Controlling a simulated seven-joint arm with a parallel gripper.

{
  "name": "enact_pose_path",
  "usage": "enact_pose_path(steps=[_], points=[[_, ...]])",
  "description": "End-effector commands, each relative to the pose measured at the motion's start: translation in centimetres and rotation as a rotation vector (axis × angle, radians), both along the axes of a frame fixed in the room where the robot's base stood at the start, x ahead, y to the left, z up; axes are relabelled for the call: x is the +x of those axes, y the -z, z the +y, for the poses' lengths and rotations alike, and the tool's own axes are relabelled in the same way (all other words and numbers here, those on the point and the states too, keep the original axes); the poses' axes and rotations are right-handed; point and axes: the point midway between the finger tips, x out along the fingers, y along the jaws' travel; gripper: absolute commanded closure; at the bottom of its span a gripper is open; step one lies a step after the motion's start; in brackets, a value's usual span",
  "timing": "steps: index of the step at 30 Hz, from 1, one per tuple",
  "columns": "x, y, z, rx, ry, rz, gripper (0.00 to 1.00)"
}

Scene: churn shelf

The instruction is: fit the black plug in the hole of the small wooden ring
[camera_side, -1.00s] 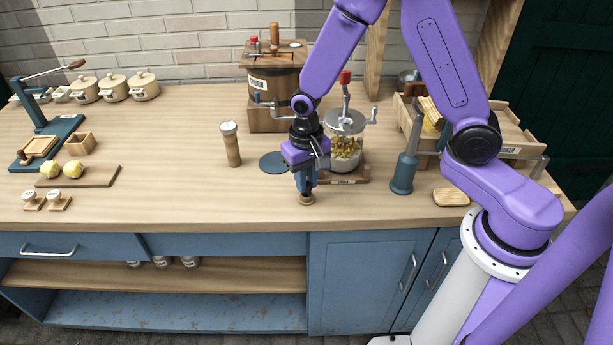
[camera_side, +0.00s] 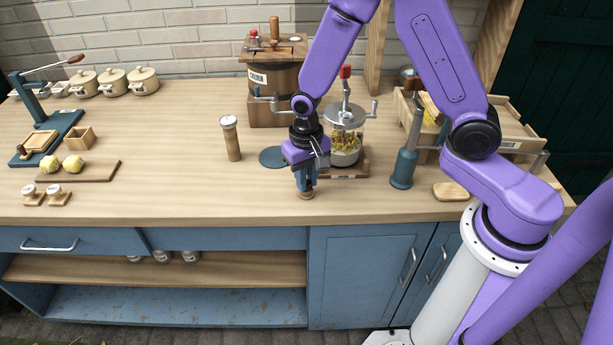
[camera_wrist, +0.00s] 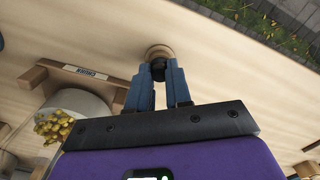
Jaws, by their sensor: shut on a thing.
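My gripper (camera_side: 305,185) points down near the front edge of the wooden counter, its blue fingers shut on the black plug. In the wrist view my gripper (camera_wrist: 159,75) has the dark plug (camera_wrist: 158,71) between its fingertips. The small wooden ring (camera_side: 306,195) lies on the counter right below the fingers. It also shows in the wrist view (camera_wrist: 158,50), round and pale brown. The plug's end overlaps the ring in that view. The ring's hole is hidden, so I cannot tell whether the plug is in it or only over it.
A glass jar churn (camera_side: 345,145) with a crank stands close behind and right of my gripper. A blue post (camera_side: 404,165) stands further right. A wooden cylinder (camera_side: 231,140) and a blue disc (camera_side: 277,157) are to the left. The counter left of the ring is clear.

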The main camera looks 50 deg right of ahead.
Motion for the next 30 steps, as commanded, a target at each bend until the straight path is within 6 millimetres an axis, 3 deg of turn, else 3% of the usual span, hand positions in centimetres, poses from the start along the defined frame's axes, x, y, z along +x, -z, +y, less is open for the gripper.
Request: enact_pose_path(steps=[7,8,10,16,17,18,19,30], points=[[0.00,-0.05,-0.02,0.000,0.000,0.000,1.00],[0.00,-0.05,-0.01,0.000,0.000,0.000,0.75],[0.00,-0.05,-0.01,0.000,0.000,0.000,0.52],[0.00,-0.05,0.00,0.000,0.000,0.000,0.51],[0.00,-0.05,0.00,0.000,0.000,0.000,0.55],[0.00,-0.05,0.00,0.000,0.000,0.000,0.68],[0.00,-0.05,0.00,0.000,0.000,0.000,0.72],[0.05,-0.44,0.03,0.001,0.000,-0.002,0.72]])
